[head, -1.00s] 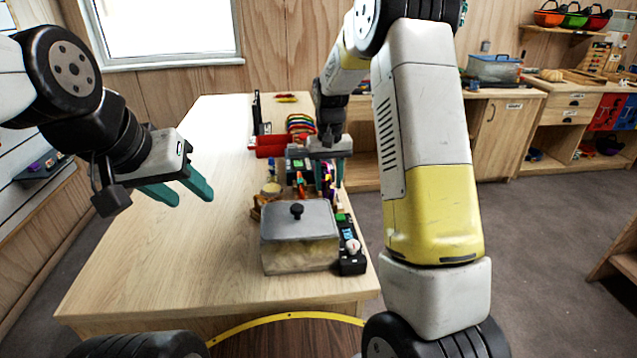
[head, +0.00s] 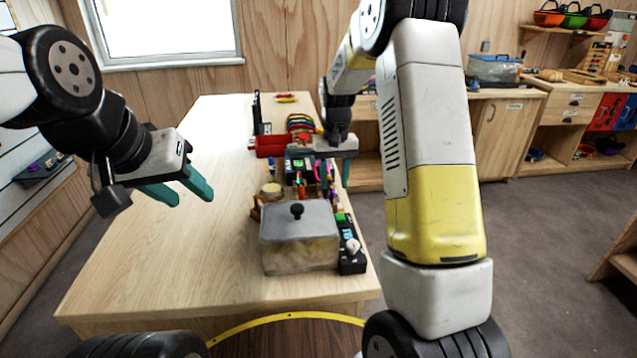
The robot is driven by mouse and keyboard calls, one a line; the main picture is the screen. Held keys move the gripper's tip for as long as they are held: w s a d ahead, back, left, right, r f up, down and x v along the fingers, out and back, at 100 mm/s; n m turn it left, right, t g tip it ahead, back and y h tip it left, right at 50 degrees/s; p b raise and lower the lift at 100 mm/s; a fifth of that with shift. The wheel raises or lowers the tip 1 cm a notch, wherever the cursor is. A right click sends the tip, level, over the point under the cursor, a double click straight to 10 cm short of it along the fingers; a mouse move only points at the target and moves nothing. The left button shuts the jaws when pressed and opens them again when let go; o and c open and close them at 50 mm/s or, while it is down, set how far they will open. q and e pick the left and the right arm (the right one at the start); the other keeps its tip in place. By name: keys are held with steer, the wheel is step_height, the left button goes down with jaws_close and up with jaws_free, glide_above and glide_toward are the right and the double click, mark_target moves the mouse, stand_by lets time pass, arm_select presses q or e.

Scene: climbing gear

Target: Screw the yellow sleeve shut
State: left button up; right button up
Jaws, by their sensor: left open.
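I cannot make out the yellow sleeve among the small coloured gear in the head view. Several small colourful pieces (head: 300,180) hang or stand in a cluster at the middle right of the table. My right gripper (head: 335,176) is above the table's right side, beside this cluster, pointing down. Its teal fingers are small and partly lost against the gear, so its opening is unclear. My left gripper (head: 186,196) is open and empty, above the left part of the table, well apart from the gear.
A lidded grey box (head: 298,240) stands at the table's near right, with a black device (head: 351,258) beside it. The table's left half (head: 190,260) is bare.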

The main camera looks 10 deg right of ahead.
mark_target(329, 176)
steer(key=shift+r, duration=1.4)
steer(key=shift+a, duration=0.75)
steer(key=shift+w+f, duration=0.1)
steer(key=shift+f, duration=1.35)
steer(key=shift+d, duration=0.75)
